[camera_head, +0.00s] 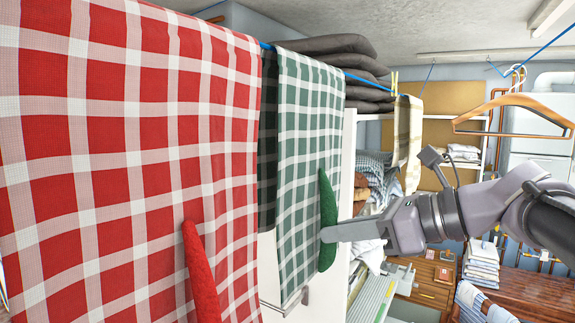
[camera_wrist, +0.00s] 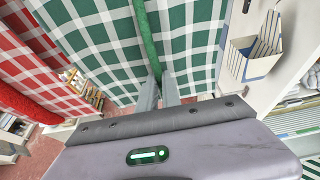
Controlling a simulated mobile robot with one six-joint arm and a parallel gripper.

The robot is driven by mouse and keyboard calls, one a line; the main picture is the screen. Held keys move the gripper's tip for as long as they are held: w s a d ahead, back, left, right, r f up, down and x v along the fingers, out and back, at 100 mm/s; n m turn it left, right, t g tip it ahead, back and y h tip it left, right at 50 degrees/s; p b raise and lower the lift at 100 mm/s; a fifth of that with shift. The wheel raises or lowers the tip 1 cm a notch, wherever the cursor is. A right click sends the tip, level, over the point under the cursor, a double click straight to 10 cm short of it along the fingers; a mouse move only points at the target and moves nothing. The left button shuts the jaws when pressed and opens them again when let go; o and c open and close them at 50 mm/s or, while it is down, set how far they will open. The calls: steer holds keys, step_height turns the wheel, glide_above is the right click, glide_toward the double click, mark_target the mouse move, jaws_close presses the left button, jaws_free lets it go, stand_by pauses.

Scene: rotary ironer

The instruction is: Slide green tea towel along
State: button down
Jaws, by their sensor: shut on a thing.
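The green-and-white checked tea towel (camera_head: 308,130) hangs from a blue line in the middle of the head view. A plain dark green ridge (camera_head: 327,212) stands out from its front. My gripper (camera_head: 326,234) comes in from the right, shut on this ridge. In the wrist view the towel (camera_wrist: 100,45) spreads on both sides of the green ridge (camera_wrist: 146,38), which runs down between my gripper's fingers (camera_wrist: 160,92). The pinched part is mostly hidden by the fingers.
A red checked towel (camera_head: 110,150) with a red ridge (camera_head: 201,275) hangs left of the green one. The blue line (camera_head: 375,81) continues right to a beige cloth (camera_head: 408,140) and pegs. Dark folded cloths (camera_head: 345,70) lie on top of a white cabinet behind. A wooden hanger (camera_head: 512,113) hangs at right.

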steer(key=w+d+p, duration=0.3)
steer(key=w+p, duration=0.1)
steer(key=w, duration=0.1)
steer(key=shift+d, duration=0.3)
steer(key=c, duration=1.5)
jaws_free()
steer(key=shift+s, duration=0.1)
steer(key=shift+o, duration=0.2)
